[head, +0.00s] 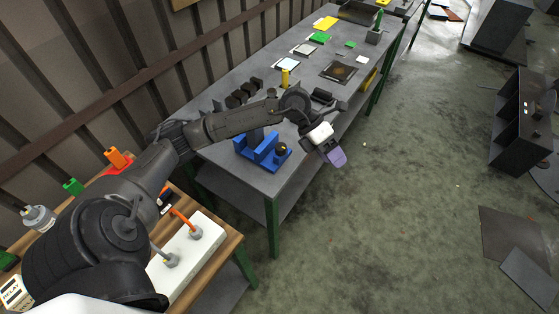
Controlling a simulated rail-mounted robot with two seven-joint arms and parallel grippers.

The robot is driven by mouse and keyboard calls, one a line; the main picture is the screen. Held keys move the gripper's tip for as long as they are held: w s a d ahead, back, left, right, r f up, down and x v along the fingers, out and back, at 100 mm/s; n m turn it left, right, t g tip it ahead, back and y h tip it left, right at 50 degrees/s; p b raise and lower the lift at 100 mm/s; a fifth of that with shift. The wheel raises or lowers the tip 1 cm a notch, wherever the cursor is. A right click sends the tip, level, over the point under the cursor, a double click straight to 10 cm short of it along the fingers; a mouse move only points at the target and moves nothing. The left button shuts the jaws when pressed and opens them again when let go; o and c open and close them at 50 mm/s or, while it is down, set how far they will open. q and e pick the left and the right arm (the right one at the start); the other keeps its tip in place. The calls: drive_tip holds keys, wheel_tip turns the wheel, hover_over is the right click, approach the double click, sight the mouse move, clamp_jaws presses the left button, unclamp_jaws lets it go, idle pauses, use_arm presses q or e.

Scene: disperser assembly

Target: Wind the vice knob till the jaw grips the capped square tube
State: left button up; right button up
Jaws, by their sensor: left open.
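The blue vice (262,158) sits near the front edge of the grey bench. Its round dark knob (282,148) is at its right end. A dark grey upright piece stands at the vice, partly behind my arm; it may be the square tube, but I cannot make out its cap or whether the jaw touches it. My left gripper (334,156), with white and pale purple parts, is open, to the right of the knob and apart from it, past the bench edge. My right gripper is not in view.
The bench (232,163) runs away to the upper right. A yellow post (285,78), black blocks (243,94) and a dark square plate (339,71) lie beyond my arm. A wooden table (222,246) with a white block (190,252) is at the lower left.

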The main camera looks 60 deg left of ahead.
use_arm(q)
drive_tip(key=a+f+g+y+b, duration=0.1)
drive_tip(key=a+f+y+b, duration=0.3)
drive_tip(key=a, duration=0.6)
drive_tip(key=r+n+g+y+b, duration=0.2)
drive_tip(key=n+g+y, duration=0.1)
drive_tip(key=y, duration=0.2)
hover_over(279, 147)
wheel_tip(279, 147, down, 13)
drive_tip(key=shift+d+f+b, duration=0.1)
drive_tip(key=shift+f+b, duration=0.1)
drive_tip(key=shift+b, duration=0.75)
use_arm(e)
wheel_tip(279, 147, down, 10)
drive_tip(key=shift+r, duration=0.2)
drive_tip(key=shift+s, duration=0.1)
use_arm(q)
drive_tip(key=shift+m, duration=0.3)
drive_tip(key=c, duration=0.6)
